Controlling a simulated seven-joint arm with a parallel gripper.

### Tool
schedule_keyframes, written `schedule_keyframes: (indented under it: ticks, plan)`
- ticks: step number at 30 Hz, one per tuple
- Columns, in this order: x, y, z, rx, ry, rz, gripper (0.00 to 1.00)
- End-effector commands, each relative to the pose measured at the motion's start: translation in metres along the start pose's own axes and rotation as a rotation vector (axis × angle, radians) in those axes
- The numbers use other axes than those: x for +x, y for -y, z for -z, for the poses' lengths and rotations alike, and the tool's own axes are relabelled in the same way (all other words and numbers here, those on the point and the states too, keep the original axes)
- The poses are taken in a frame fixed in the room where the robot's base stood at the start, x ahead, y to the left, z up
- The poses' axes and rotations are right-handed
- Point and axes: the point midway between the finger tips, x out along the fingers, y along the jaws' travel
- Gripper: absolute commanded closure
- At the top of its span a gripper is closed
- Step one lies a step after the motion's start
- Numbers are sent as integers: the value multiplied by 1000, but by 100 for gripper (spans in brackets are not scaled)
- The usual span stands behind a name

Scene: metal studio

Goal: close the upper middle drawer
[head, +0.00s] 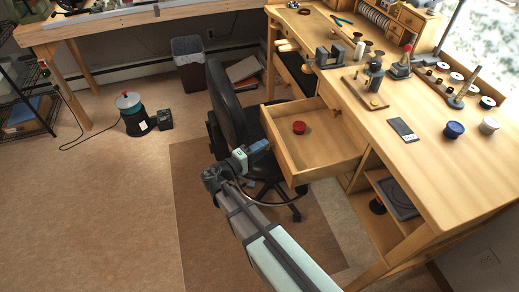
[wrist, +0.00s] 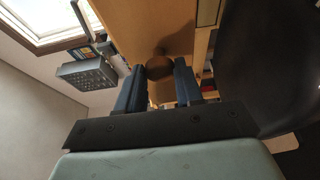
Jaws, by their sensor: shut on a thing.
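The open wooden drawer (head: 322,150) juts out from the workbench in the head view, toward the chair. A small red round item (head: 299,127) lies inside it. My gripper (head: 268,146) is at the outer face of the drawer's front panel. In the wrist view my gripper (wrist: 159,75) has its two dark fingers on either side of a round brown knob (wrist: 158,66), closed on it. The knob stands in front of the pale wooden drawer front (wrist: 174,32). In the head view the knob is hidden.
A black office chair (head: 228,100) stands close beside the drawer and my gripper. The workbench top (head: 440,165) carries tools, spools and a dark flat device (head: 403,129). An open shelf (head: 380,215) lies below. The floor at left is mostly clear.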

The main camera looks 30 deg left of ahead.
Motion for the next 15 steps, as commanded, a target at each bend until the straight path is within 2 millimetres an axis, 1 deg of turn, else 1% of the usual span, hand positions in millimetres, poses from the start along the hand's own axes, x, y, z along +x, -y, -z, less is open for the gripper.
schedule_keyframes:
  ticks: [5, 8, 14, 15]
  plan:
    - [22, 0, -11, 1, 5, 1, 100]
    - [42, 0, -20, 2, 7, 1, 100]
    - [92, 0, -41, 3, 8, 0, 100]
    - [103, 0, -45, 3, 9, 0, 100]
